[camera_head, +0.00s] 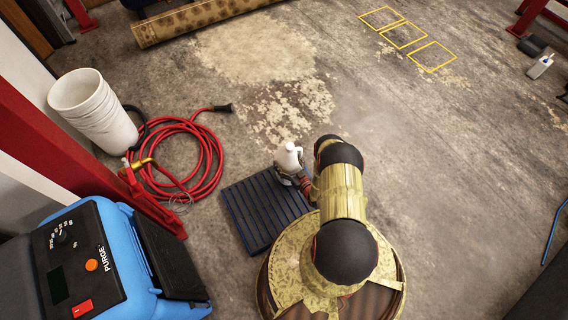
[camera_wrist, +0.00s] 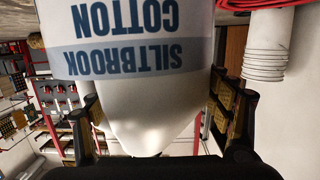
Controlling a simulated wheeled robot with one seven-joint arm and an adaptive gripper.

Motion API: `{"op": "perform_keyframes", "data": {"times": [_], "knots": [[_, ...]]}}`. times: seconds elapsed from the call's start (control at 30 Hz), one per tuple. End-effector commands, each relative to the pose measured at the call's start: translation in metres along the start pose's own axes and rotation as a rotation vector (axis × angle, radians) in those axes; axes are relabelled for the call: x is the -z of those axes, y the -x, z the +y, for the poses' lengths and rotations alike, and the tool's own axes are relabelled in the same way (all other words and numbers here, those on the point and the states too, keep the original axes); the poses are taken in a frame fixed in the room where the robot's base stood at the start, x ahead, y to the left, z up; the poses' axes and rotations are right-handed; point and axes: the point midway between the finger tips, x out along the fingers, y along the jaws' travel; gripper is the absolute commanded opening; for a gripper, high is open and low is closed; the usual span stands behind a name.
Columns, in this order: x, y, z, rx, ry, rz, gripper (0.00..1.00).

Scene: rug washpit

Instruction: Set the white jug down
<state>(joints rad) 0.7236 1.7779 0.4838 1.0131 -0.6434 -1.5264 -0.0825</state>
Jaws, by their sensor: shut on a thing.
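The white jug (camera_head: 289,157) shows in the head view at the far right corner of a dark slatted mat (camera_head: 240,222). My gripper (camera_head: 297,179) is shut on it from the near side. In the wrist view the jug (camera_wrist: 140,75) fills the upper middle, with its blue lettering "SILTBROOK COTTON" upside down in the picture. The finger pads of my gripper (camera_wrist: 157,110) lie on both sides of it. The jug looks upright in the head view. Its base is hidden, so I cannot tell its height above the mat or floor.
A coiled red hose (camera_head: 205,160) and stacked white buckets (camera_head: 95,110) lie left. A blue machine (camera_head: 125,250) stands near left. A rolled rug (camera_head: 195,20) lies far back. Yellow floor squares (camera_head: 404,35) and a small white bottle (camera_head: 540,67) are far right.

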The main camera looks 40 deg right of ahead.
Motion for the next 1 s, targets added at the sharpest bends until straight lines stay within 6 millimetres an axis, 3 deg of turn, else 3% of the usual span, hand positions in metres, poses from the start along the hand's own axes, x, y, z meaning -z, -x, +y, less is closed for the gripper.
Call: {"op": "perform_keyframes", "data": {"times": [0.17,0.4,0.8,0.83,1.0], "knots": [[-0.007,-0.006,0.008,-0.001,0.003,0.007,0.18],[-0.036,-0.01,0.008,0.001,0.002,0.005,0.18],[-0.037,-0.011,0.009,0.0,0.003,0.006,0.18],[-0.04,-0.01,0.007,0.0,0.0,0.0,0.8],[-0.04,-0.01,0.007,0.001,0.0,0.0,0.9]]}}
